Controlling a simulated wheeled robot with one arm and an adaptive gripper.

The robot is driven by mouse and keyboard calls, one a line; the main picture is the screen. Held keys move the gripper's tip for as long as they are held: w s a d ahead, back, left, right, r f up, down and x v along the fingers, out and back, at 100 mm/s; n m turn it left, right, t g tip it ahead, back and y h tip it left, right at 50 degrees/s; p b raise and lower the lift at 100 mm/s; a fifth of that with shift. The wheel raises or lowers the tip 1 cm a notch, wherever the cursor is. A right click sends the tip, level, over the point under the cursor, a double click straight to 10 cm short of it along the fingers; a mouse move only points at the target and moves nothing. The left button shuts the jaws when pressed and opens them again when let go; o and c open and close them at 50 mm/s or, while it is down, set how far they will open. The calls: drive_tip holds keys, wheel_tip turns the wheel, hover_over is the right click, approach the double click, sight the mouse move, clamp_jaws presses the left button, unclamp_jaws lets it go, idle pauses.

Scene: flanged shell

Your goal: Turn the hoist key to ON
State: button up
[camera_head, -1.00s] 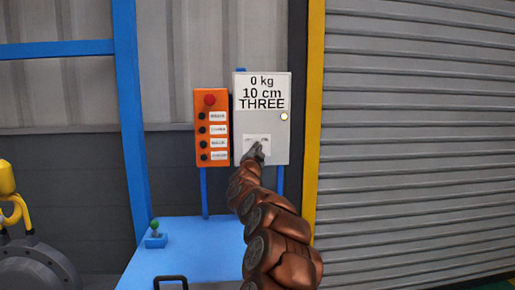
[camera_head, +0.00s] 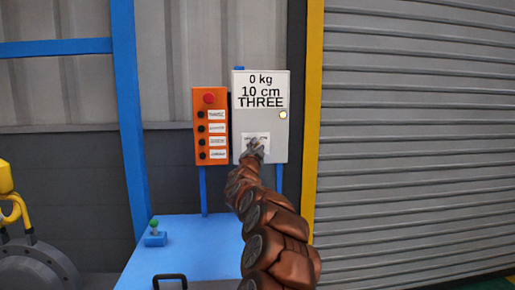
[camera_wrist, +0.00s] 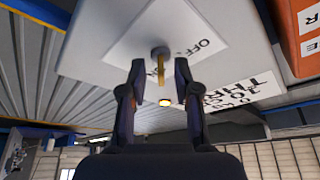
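The hoist key (camera_wrist: 161,65) shows in the wrist view as a thin yellow bar on a round grey hub, on a white label plate (camera_wrist: 125,40). An "OFF" mark is readable to its right; another mark behind the fingers is partly hidden. My gripper (camera_wrist: 160,82) is open, with one finger on each side of the key and visible gaps between. In the head view my gripper (camera_head: 255,147) is at the label plate (camera_head: 249,138) on the grey control box (camera_head: 241,118) and hides the key.
The box reads "0 kg, 10 cm, THREE" and has a small yellowish lamp (camera_head: 283,115). An orange button box (camera_head: 201,98) with a red button stands close on its left. A blue table (camera_head: 195,240) with a green-knobbed lever (camera_head: 155,233) is below. A grey shutter (camera_head: 420,130) is at right.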

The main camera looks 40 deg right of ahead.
drive_tip(key=shift+a, duration=0.1)
drive_tip(key=v, duration=1.2)
idle(0.5)
idle(0.7)
